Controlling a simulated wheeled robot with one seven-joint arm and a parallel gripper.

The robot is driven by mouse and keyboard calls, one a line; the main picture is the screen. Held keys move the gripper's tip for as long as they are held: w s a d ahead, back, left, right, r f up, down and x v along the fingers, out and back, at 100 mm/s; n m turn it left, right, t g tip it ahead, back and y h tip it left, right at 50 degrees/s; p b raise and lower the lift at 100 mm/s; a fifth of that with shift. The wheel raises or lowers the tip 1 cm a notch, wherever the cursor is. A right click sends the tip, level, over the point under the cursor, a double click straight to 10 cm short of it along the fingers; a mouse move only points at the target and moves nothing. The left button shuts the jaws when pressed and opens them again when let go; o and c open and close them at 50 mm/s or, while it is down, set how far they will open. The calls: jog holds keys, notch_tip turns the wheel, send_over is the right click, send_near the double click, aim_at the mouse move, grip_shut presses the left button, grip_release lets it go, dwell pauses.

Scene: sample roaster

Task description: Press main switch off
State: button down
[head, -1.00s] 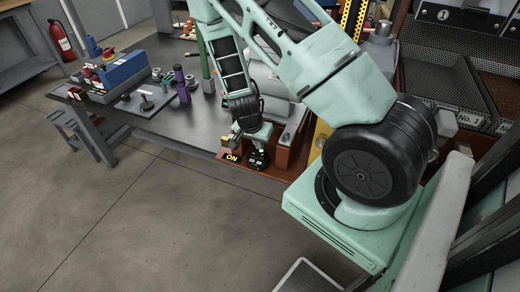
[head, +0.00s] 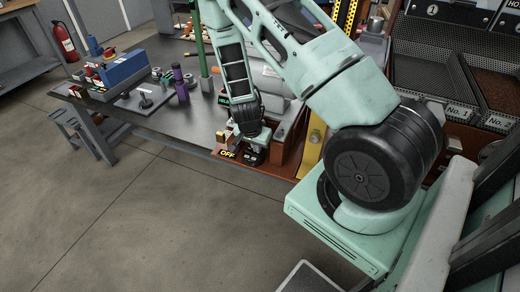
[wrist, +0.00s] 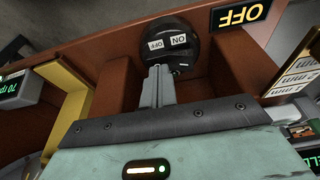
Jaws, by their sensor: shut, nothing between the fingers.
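The main switch is a round black unit with small ON and OFF labels (wrist: 172,62) at the top middle of the wrist view. It also shows in the head view (head: 254,156) at the front of the roaster's brown base. A black sign beside it reads OFF in yellow letters (head: 228,154), and the wrist view shows it large (wrist: 240,14). My gripper (wrist: 158,70) is shut and empty. Its fingertips are at the near edge of the switch, but I cannot tell whether they touch it. In the head view my wrist partly covers this area.
A dark workbench (head: 150,112) carries a blue box (head: 126,68) and a purple bottle (head: 180,85). A stool (head: 84,130) stands at its left end. Bins numbered 1 (head: 432,62) are at the upper right. Green digital displays (wrist: 22,88) flank the gripper. The floor in front is clear.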

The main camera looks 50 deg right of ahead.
jog(key=shift+w, duration=0.2)
jog(key=shift+w+a+r+p, duration=0.2)
jog(key=shift+w+p, duration=0.25)
jog(key=shift+w, duration=0.3)
jog(key=shift+f, duration=0.1)
jog(key=shift+r, duration=0.3)
jog(key=r+p, duration=0.1)
jog(key=r, duration=0.1)
jog(key=r+p, duration=0.2)
jog(key=shift+s+d+p, duration=0.15)
jog(key=shift+s+p, duration=0.05)
jog(key=shift+p, duration=0.1)
jog(key=s+a+r, duration=0.2)
jog(key=s+r, duration=0.1)
jog(key=r, duration=0.5)
jog(key=shift+s+r+b, duration=0.3)
jog(key=shift+b, duration=0.1)
